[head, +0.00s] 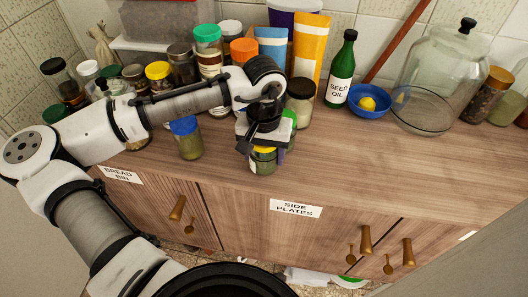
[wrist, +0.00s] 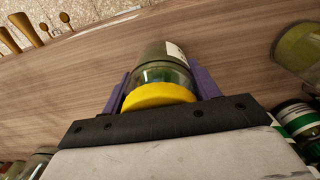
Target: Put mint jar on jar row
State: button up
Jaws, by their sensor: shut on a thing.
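My gripper (head: 264,150) is shut on a glass jar with a yellow lid and green contents (head: 264,162), near the counter's front edge above the side plates label. The jar looks upright; I cannot tell whether its base touches the counter. In the wrist view, the purple fingers of my gripper (wrist: 160,88) sit on both sides of the jar (wrist: 165,62), and its yellow lid faces the camera. Its label is too turned to read, so I cannot confirm that it is mint. Several jars stand at the back left, including a yellow-lidded one (head: 160,77); my arm partly hides them.
A blue-lidded jar (head: 186,138) stands alone left of my gripper. A dark-lidded pale jar (head: 300,100) is close behind it. The seed oil bottle (head: 341,72), blue bowl (head: 383,107) and large glass jar (head: 440,75) stand further right. The front right counter (head: 390,165) is clear.

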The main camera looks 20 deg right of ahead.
jog(key=shift+f, duration=0.25)
jog(key=shift+f, duration=0.15)
jog(key=o, duration=1.2)
jog(key=shift+c, duration=0.2)
notch_tip(320, 180, up, 12)
jog(key=shift+r+b, duration=0.2)
jog(key=shift+b, duration=0.25)
